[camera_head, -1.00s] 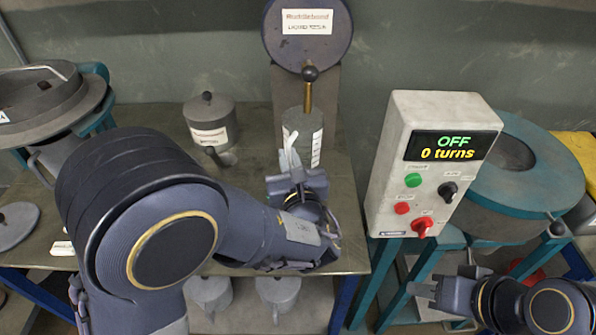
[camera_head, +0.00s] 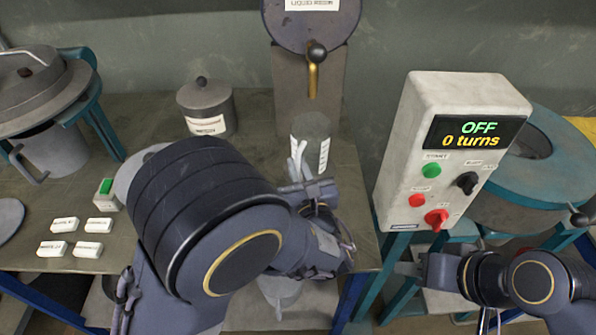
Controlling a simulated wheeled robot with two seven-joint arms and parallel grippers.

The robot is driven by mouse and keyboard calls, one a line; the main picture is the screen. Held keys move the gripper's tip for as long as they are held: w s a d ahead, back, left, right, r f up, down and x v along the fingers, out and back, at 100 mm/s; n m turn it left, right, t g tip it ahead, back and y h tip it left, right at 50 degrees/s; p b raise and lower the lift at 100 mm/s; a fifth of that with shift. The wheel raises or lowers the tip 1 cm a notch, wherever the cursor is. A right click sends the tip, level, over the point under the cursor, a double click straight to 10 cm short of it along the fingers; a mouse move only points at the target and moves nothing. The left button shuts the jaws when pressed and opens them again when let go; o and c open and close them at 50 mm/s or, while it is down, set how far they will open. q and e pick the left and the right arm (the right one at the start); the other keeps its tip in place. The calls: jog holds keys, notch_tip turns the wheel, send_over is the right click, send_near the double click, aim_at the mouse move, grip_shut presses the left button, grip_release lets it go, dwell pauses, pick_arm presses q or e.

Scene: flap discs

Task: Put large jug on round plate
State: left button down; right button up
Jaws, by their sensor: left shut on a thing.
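The large jug appears to be the grey cylinder with a white marked label (camera_head: 312,142) in front of the upright machine. My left gripper (camera_head: 299,172) is at its lower left side and shut on it; the grip itself is partly hidden. I cannot tell whether the jug touches the table. A pale round disc (camera_head: 130,172), possibly the round plate, shows beside a small box with a green button, mostly hidden by my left arm. My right gripper (camera_head: 410,268) is at the lower right, away from the jug; its opening is unclear.
A lidded grey pot (camera_head: 207,108) stands at the back of the table. Several white label blocks (camera_head: 90,226) lie at the left. The control box (camera_head: 440,150) reads OFF, 0 turns. A machine with a gold-stemmed knob (camera_head: 312,70) rises behind the jug.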

pick_arm(q)
jog(key=shift+f, duration=0.45)
jog(key=shift+f, duration=0.15)
jog(key=c, duration=1.5)
grip_release()
jog(key=shift+r, duration=0.3)
jog(key=v, duration=1.2)
jog(key=shift+f+b, duration=0.15)
jog(key=shift+b, duration=0.2)
